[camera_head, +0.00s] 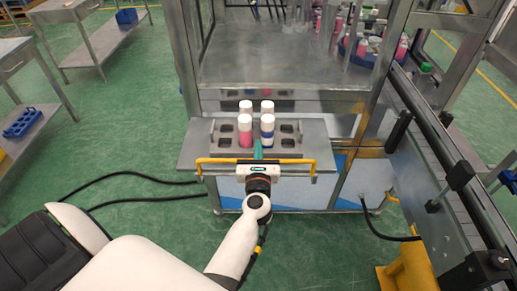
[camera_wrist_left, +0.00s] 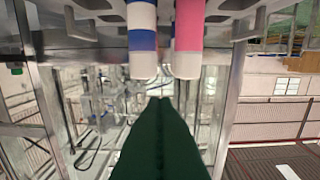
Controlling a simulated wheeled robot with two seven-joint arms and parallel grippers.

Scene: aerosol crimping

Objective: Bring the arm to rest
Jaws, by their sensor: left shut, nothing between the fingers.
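My left arm reaches in from the lower left, and my left gripper (camera_head: 257,148) is just in front of the grey rack. Its green fingers are together and empty, and they also show in the left wrist view (camera_wrist_left: 161,104). A pink bottle (camera_head: 245,133) and a blue-banded bottle (camera_head: 267,133) stand upright in the rack, with two more white-capped bottles behind them. In the left wrist view the blue-banded bottle (camera_wrist_left: 142,38) and the pink bottle (camera_wrist_left: 187,38) appear upside down beyond the fingertips. My right gripper is not in view.
The grey rack (camera_head: 289,142) has empty holes beside the bottles and sits on a metal shelf (camera_head: 194,150). A yellow rail (camera_head: 207,160) runs along its front. A glass-walled machine (camera_head: 285,65) stands behind, and a conveyor (camera_head: 445,160) lies to the right. Green floor is open at left.

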